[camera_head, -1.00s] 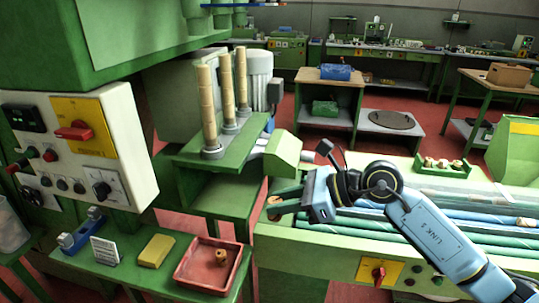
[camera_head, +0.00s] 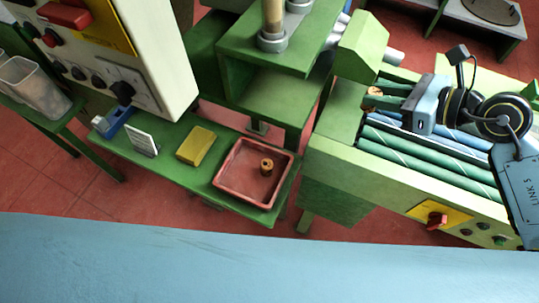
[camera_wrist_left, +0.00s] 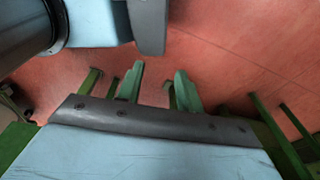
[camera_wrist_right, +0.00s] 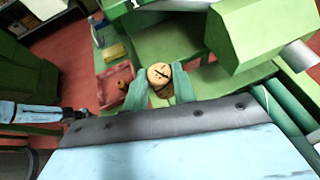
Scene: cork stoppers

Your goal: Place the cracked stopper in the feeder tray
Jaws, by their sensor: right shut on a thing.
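My right gripper (camera_head: 369,95) is shut on a round cork stopper (camera_head: 374,91) above the left end of the green roller machine. In the right wrist view the stopper (camera_wrist_right: 160,74) shows dark crack-like lines on its face, between the fingers (camera_wrist_right: 160,92). A shallow red tray (camera_head: 226,188) stands on a low green table with another cork stopper (camera_head: 267,167) upright in it. No readable label shows whether this is the feeder tray. My left gripper (camera_wrist_left: 158,84) is open and empty over red floor in the left wrist view, outside the head view.
A yellow block (camera_head: 196,146), a small white sign (camera_head: 142,140) and a blue device (camera_head: 113,122) stand left of the red tray. The roller machine (camera_head: 365,175) stands to the right, across a gap.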

